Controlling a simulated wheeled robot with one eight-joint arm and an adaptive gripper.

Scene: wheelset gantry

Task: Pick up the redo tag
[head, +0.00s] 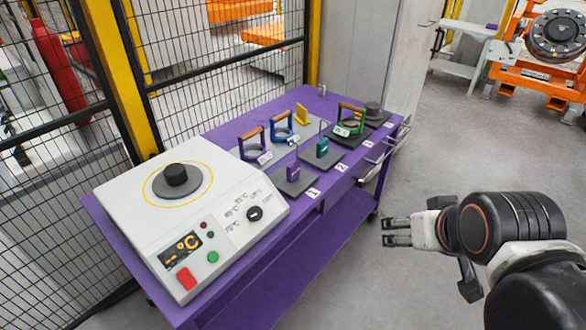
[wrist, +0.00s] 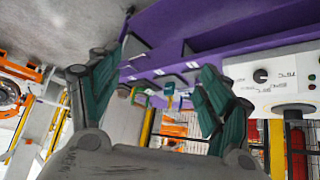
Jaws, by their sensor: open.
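No piece in view is readably marked as the redo tag, so I cannot tell which one it is. A red piece (head: 186,278) shows on the front of the white heater box (head: 245,190). My gripper (head: 386,232) is open and empty, to the right of the table and apart from it. In the wrist view its two fingers (wrist: 168,68) are spread, with the table beyond.
Ring tools with handles, blue (head: 282,128) and green (head: 349,122), stand on the table among grey plates and white number labels. A mesh fence (head: 210,80) runs behind the table. Grey floor (head: 440,150) beside the table is clear. An orange wheel stand (head: 535,75) is at the back right.

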